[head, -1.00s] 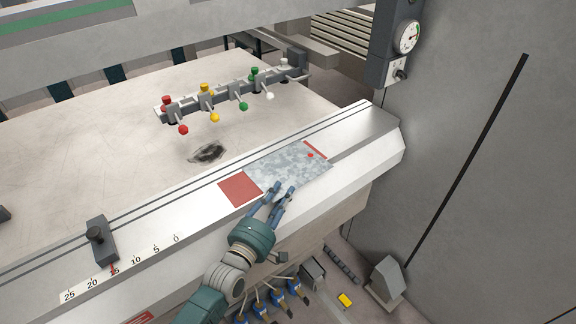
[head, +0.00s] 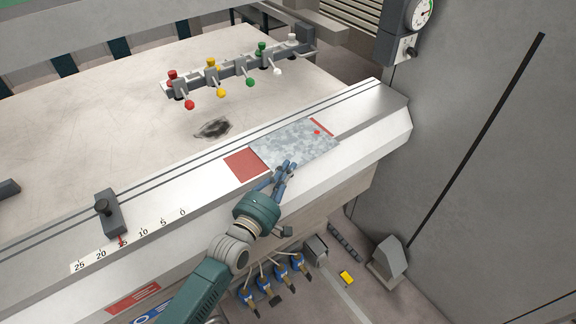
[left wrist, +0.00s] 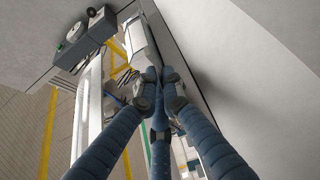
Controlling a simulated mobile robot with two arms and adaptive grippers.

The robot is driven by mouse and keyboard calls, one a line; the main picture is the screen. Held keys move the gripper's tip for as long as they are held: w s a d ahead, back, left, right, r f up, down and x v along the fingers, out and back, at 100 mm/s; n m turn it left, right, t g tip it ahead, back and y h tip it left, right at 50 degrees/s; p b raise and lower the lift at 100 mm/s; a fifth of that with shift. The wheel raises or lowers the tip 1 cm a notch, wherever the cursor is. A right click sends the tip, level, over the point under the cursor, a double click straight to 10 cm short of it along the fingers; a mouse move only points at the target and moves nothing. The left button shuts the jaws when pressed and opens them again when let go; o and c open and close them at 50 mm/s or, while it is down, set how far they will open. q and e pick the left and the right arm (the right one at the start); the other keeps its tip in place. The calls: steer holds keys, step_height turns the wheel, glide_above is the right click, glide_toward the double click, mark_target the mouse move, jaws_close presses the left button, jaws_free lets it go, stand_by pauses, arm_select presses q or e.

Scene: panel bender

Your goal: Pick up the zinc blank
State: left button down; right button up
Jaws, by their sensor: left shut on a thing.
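The zinc blank (head: 300,143), a mottled grey sheet with a red dot near its far right corner, lies flat on the pale front ledge of the bender. In the head view, my left gripper (head: 286,168) is at the blank's near edge with its blue fingers shut on it. In the left wrist view, the fingers (left wrist: 158,75) come together at the tips; the blank is hard to make out there. My right gripper is not in view.
A red patch (head: 246,165) lies left of the blank. A dark stop (head: 109,213) stands by the ledge's number scale. Coloured levers (head: 211,78) stand on a rail behind. A grey wall (head: 490,150) rises at right, with a gauge (head: 421,14).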

arm_select(q)
steer(key=s+d+r+p, duration=0.2)
steer(key=r+p, duration=0.4)
steer(key=r, duration=0.9)
steer(key=s+d+r+p, duration=0.1)
steer(key=s+r+p, duration=0.2)
steer(key=r+p, duration=0.4)
step_height(320, 180, up, 10)
steer(key=shift+d+f, duration=0.2)
steer(key=shift+d, duration=0.2)
steer(key=shift+f, duration=0.1)
